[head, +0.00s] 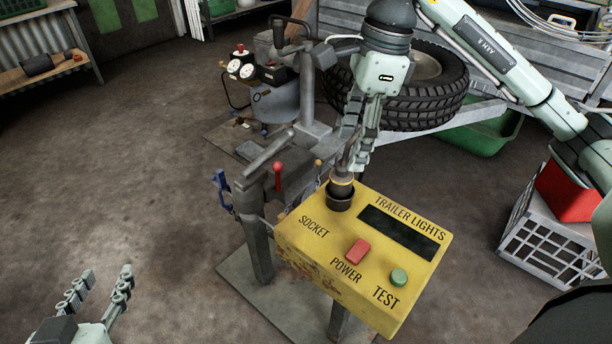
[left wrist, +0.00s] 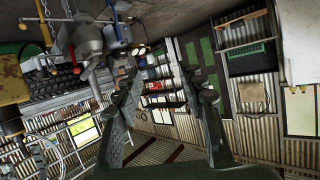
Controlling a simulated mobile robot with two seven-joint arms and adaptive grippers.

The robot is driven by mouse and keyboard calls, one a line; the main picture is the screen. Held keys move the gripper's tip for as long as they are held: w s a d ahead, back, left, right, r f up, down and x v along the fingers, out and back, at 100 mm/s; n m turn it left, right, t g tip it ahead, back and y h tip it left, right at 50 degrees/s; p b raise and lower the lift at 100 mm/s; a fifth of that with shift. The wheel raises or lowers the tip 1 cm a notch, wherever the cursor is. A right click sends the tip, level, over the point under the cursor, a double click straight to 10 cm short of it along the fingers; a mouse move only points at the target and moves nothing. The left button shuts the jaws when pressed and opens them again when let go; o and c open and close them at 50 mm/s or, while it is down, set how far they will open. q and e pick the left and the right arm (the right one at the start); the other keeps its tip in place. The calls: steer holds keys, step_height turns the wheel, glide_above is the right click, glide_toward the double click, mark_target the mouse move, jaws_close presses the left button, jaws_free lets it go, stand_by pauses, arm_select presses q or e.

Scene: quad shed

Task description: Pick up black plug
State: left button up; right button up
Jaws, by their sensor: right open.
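The black plug (head: 340,194) stands upright at the SOCKET end of the yellow trailer lights box (head: 318,255), with a yellow ring near its top. My right gripper (head: 353,150) points down just above the plug, its fingers open around or beside the plug's dark upper stem. I cannot tell whether they touch it. My left gripper (head: 98,282) is open and empty, low at the left over the floor. Its two spread fingers also show in the left wrist view (left wrist: 165,105). The box carries a red POWER switch (head: 358,248) and a green TEST button (head: 399,277).
Behind the box stand a metal post with a red-knobbed lever (head: 278,170), a compressor with gauges (head: 275,100) and a tire (head: 425,85). A white crate (head: 548,240) with a red item stands at the right. The floor at left is clear.

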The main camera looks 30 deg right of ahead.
mark_target(345, 166)
steer(key=shift+w+a, duration=0.25)
steer(key=shift+w+a+f, duration=0.1)
steer(key=shift+a+f, duration=0.05)
steer(key=shift+f, duration=0.1)
step_height(345, 166, down, 6)
steer(key=shift+f+b, duration=0.2)
steer(key=shift+b, duration=0.35)
steer(key=shift+a+f, duration=0.1)
steer(key=shift+f, duration=0.4)
steer(key=c, duration=1.3)
arm_select(q)
step_height(345, 166, up, 5)
steer(key=w+d+t+h, duration=0.1)
steer(key=d+t, duration=0.1)
steer(key=shift+w+d+r+t+h, duration=0.15)
steer(key=shift+w+d+t+h, duration=0.15)
steer(key=shift+w+h, duration=0.1)
arm_select(e)
steer(key=shift+r, duration=0.15)
